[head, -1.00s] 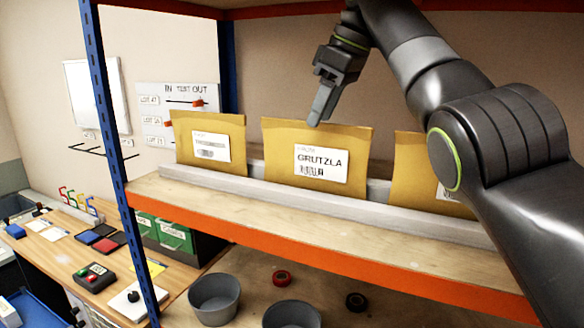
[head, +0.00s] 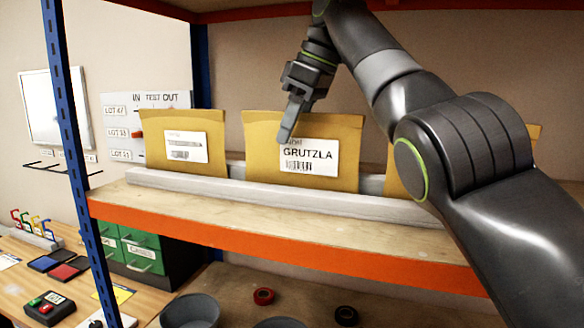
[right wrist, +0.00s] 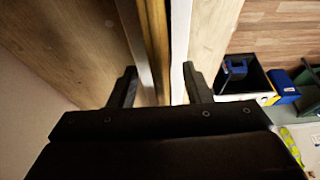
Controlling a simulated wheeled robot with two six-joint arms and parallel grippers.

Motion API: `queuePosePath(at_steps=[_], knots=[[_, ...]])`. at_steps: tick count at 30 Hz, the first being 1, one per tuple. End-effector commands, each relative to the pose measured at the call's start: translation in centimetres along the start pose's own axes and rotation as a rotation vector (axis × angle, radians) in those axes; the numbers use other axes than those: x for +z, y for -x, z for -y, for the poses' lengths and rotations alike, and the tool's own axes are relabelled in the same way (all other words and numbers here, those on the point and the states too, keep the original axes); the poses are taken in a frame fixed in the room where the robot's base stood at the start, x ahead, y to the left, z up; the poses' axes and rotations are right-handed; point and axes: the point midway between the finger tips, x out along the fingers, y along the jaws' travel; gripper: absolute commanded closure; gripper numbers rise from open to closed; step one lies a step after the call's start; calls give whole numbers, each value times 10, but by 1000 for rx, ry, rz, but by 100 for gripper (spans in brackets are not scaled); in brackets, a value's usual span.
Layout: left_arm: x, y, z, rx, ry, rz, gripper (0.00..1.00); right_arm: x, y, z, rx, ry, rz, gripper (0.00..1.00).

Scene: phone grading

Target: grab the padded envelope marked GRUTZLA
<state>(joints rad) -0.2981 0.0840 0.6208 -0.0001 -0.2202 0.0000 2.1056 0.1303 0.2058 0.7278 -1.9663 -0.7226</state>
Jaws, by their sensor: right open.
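The padded envelope marked GRUTZLA (head: 325,175) is yellow-brown with a white label. It stands upright on the shelf behind a pale rail, in the middle of the head view. My right gripper (head: 287,132) is over its upper left part, one finger in front of the envelope and overlapping the label's left edge. The other finger is hidden behind it. In the right wrist view my open right gripper (right wrist: 160,90) has a brown edge, seemingly the envelope (right wrist: 158,40), between its fingers, without clear contact. My left gripper is not in view.
Another envelope (head: 185,162) stands to the left. A third (head: 398,185) is to the right, mostly hidden by my arm. The pale rail (head: 230,192) runs along the orange-edged shelf (head: 250,243). A blue post (head: 75,170) stands at left. The upper shelf is overhead.

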Motion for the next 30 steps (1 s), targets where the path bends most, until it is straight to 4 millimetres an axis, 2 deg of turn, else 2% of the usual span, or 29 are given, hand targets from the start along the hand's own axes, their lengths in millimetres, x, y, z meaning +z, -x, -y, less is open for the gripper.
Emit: queuePosePath(at_steps=[5, 6, 16, 30], knots=[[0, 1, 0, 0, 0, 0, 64, 0, 1, 0, 0, 0, 0, 55], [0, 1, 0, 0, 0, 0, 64, 0, 1, 0, 0, 0, 0, 58], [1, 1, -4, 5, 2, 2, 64, 0, 0, 0, 0, 0, 0, 100], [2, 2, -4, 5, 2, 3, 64, -1, 2, 0, -1, 0, 0, 100]])
